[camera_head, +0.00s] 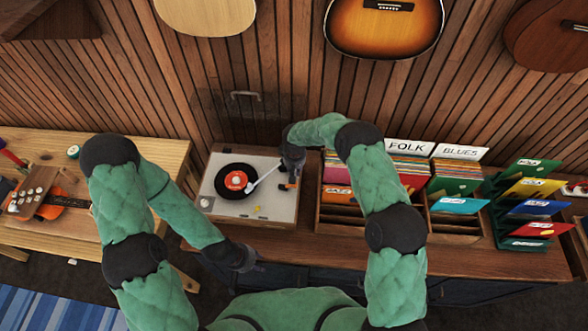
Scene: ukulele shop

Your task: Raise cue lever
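The record player (227,214) is a light grey deck on the wooden cabinet. A black record (224,191) with an orange label lies on its platter. The white tonearm (265,174) reaches from the right side, its head over or on the record; I cannot tell which. The cue lever is too small or hidden to make out near the tonearm base. Neither gripper's finger opening is clear.
A clear raised lid (245,120) seems to stand behind the deck. Record bins (343,222) with FOLK and BLUES cards are to the right. A wooden workbench (60,150) with a ukulele (52,205) is at left. Instruments hang on the slatted wall.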

